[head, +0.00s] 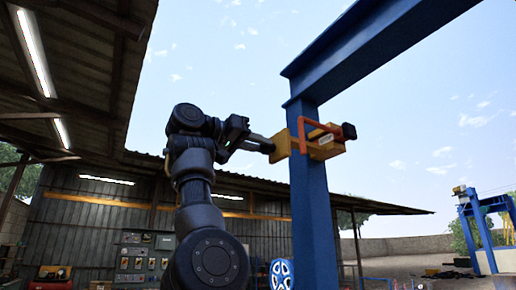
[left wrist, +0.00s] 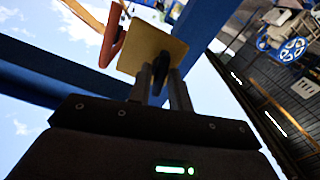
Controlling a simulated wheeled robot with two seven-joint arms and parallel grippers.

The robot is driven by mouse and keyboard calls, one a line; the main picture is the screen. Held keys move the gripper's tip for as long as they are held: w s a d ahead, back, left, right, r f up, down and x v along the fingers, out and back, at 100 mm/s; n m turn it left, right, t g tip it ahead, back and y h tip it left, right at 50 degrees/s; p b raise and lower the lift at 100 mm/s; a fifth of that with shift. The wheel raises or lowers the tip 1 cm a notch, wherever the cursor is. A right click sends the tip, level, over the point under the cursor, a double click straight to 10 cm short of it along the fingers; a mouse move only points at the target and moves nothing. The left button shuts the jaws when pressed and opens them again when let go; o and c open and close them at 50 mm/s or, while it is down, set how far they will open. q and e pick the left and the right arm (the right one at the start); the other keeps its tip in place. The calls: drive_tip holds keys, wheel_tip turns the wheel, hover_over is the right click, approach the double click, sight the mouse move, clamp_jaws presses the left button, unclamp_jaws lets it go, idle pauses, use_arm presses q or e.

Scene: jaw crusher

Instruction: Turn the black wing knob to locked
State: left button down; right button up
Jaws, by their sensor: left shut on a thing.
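A yellow box (head: 325,147) with an orange-red handle (head: 303,135) is mounted on a blue steel post (head: 310,205). My left gripper (head: 268,146) reaches the yellow plate on the post's left side. In the left wrist view, the black wing knob (left wrist: 161,72) stands on the yellow plate (left wrist: 150,46), between my two fingers, which are shut on it. The fingers hide part of the knob, so its exact angle is hard to tell. The orange-red handle shows to the left there (left wrist: 112,38). My right gripper is not in view.
A blue beam (head: 370,40) runs from the post top to the upper right. A dark block (head: 348,131) sticks out at the box's right end. Open sky surrounds the post's upper part.

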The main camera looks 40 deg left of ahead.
use_arm(q)
drive_tip(key=shift+f+m, duration=0.15)
drive_tip(key=shift+m, duration=1.05)
drive_tip(key=shift+m+b, duration=0.3)
drive_tip(key=c, duration=1.5)
unclamp_jaws()
